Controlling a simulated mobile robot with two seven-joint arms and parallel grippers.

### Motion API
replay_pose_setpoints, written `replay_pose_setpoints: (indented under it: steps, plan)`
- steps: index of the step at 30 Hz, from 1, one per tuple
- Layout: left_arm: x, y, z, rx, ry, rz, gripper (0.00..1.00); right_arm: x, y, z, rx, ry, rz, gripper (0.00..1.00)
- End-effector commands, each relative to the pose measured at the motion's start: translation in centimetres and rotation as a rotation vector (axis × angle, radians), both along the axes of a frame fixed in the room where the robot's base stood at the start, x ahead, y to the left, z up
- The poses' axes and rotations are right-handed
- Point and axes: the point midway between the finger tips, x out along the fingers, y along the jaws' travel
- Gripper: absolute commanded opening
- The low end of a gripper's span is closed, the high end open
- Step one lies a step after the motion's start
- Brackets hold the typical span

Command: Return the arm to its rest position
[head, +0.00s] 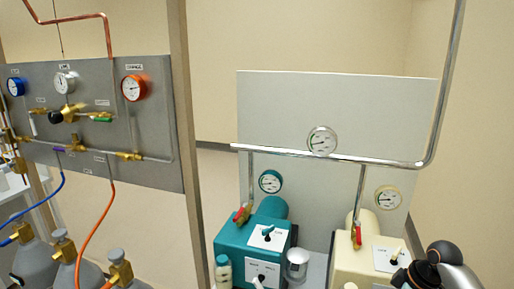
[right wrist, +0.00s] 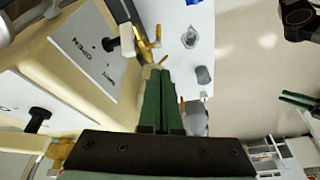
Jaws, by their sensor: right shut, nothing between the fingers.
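My right gripper (right wrist: 160,102) shows in the right wrist view, its two green fingers side by side and shut with nothing between them. Its fingertips point toward a brass fitting (right wrist: 149,44) by the cream pump (right wrist: 75,25); I cannot tell whether they touch. In the head view a dark and grey rounded part of my arm shows at the bottom right corner, in front of the right side of the cream pump (head: 345,262). The right gripper itself is hidden in that view. I cannot make out my left gripper in either view.
A teal pump (head: 254,240) stands left of the cream one. A steel pipe (head: 385,160) crosses above both and rises at the right. A grey gauge panel (head: 100,120) and gas cylinders (head: 68,255) are at left. Unclear green prongs (right wrist: 300,100) show at the wrist view's right edge.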

Motion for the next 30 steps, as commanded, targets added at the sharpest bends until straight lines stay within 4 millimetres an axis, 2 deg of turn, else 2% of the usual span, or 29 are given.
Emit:
replay_pose_setpoints:
  steps: [1, 3, 6, 10, 15, 18, 27, 29, 30]
  plan:
    - [0.0, 0.0, 0.0, 0.0, 0.0, 0.0, 0.5, -1.9, 2.2, -2.4, -0.02, 0.026, 0.003, 0.0]
    - [0.0, 0.0, 0.0, 0.0, 0.0, 0.0, 0.5, -4.3, 4.5, -4.8, -0.049, 0.045, -0.014, 0.0]
    - [0.0, 0.0, 0.0, 0.001, 0.0, -0.001, 0.5, -8.0, 7.6, -7.3, -0.077, 0.057, -0.056, 0.0]
    - [0.0, 0.0, 0.0, 0.0, 0.0, -0.001, 0.5, -13.0, 11.0, -9.0, -0.092, 0.054, -0.141, 0.0]
    - [0.0, 0.0, 0.0, 0.0, 0.0, -0.001, 0.5, -18.6, 13.7, -8.8, -0.088, 0.036, -0.292, 0.0]
    - [0.0, 0.0, 0.0, 0.0, 0.0, -0.001, 0.5, -20.9, 14.3, -8.1, -0.084, 0.025, -0.375, 0.0]
    - [0.0, 0.0, 0.0, 0.0, 0.001, -0.001, 0.5, -25.8, 14.4, -5.4, -0.073, 0.001, -0.593, 0.0]
    - [0.0, 0.0, 0.0, 0.0, 0.001, -0.001, 0.5, -26.6, 14.3, -4.8, -0.073, -0.003, -0.637, 0.0]
    - [0.0, 0.0, 0.0, 0.001, 0.001, -0.002, 0.5, -26.3, 14.3, -5.2, -0.068, -0.014, -0.642, 0.0]
